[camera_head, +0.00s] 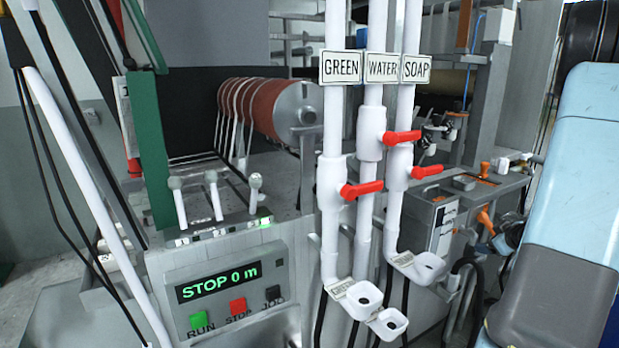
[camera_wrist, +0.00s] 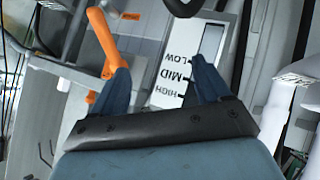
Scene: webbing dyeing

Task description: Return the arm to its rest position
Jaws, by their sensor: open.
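My gripper (camera_wrist: 160,66) shows in the wrist view with its two dark blue fingers spread apart and nothing between them. Beyond the fingers is a white scale plate (camera_wrist: 172,88) marked LOW, MID and HIGH. An orange handle (camera_wrist: 103,45) appears beside the left finger; whether they touch cannot be told.
White pipes labelled GREEN (camera_head: 341,68), WATER (camera_head: 382,68) and SOAP (camera_head: 416,69) stand mid-view with red valve handles (camera_head: 361,189). A control panel (camera_head: 225,290) reads "STOP 0 m". A grey box with an orange lever (camera_head: 485,219) stands near my arm.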

